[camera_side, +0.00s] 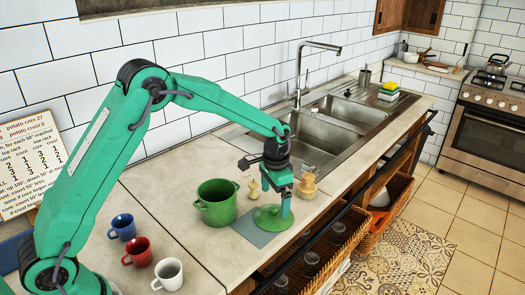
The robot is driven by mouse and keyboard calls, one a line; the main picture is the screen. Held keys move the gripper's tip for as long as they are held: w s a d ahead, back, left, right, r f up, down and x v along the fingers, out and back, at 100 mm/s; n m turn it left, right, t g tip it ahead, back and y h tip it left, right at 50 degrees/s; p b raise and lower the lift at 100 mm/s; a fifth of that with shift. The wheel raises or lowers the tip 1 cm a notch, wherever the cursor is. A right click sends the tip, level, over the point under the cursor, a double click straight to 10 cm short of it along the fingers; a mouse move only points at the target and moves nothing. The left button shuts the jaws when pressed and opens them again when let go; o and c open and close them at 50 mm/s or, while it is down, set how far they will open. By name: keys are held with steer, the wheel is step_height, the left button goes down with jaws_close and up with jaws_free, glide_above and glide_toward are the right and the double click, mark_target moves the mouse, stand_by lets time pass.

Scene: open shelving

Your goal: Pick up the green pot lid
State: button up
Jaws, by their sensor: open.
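The green pot lid (267,218) lies on a grey mat on the counter, to the right of the green pot (216,204). My gripper (277,209) points down over the lid, with its fingers at or just above the lid's middle. It is open. The fingers hide the middle of the lid and its knob, so I cannot tell whether they touch it.
A wooden figure (307,186) stands close to the right of my gripper, and a smaller one (254,188) stands behind. Blue (123,227), red (138,251) and white (168,274) mugs stand at the front left. The sink (318,138) is behind. The counter's front edge is near the lid.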

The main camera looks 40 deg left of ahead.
mark_target(274, 208)
steer(key=shift+f, duration=2.6)
